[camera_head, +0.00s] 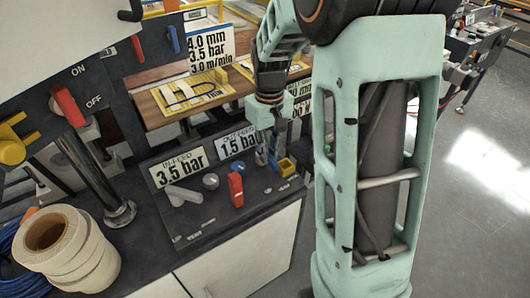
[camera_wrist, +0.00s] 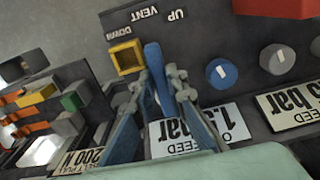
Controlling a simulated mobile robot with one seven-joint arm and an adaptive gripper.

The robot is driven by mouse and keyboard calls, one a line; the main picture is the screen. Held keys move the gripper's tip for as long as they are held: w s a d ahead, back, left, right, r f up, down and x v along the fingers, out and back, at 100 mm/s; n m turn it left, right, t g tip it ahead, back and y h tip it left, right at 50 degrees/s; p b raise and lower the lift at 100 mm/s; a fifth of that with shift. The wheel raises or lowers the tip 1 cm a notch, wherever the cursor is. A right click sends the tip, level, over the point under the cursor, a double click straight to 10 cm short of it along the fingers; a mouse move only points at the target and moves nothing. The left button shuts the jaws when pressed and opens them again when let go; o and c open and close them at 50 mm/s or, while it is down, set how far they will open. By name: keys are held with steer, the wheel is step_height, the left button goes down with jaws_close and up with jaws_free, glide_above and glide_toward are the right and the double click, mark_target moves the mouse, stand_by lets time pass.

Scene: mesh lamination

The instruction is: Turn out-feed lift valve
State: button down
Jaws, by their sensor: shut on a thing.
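The out-feed lift valve has a blue lever (camera_wrist: 154,60) in the wrist view, with DOWN, VENT and UP marked on the dark panel beyond it. The lever's far end lies nearest the VENT mark. My gripper (camera_wrist: 163,82) is shut on the blue lever, one finger on each side; its lower part is partly hidden between the fingers. In the head view my gripper (camera_head: 270,150) reaches down to the right end of the sloped panel, beside the out-feed 1.5 bar label (camera_head: 238,142). The lever is hard to make out there.
A yellow square piece (camera_wrist: 127,59) is close beside the lever. A blue-faced knob (camera_wrist: 222,73) and a grey knob (camera_wrist: 277,58) stand to the right. In the head view a red lever (camera_head: 236,189) is on the same panel, and tape rolls (camera_head: 88,258) sit at left.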

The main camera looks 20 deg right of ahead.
steer(key=n, duration=0.2)
steer(key=d+n, duration=0.1)
steer(key=n, duration=0.1)
steer(key=shift+w+d, duration=0.2)
steer(key=shift+w, duration=0.2)
steer(key=shift+w+d+n+p, duration=0.25)
steer(key=shift+n+p, duration=0.1)
steer(key=shift+n, duration=0.7)
steer(key=shift+w+d+n+p, duration=0.1)
steer(key=shift+w+n+p, duration=0.15)
steer(key=shift+n, duration=0.8)
steer(key=c, duration=1.9)
jaws_free()
steer(key=shift+c, duration=0.2)
step_height(320, 180, up, 12)
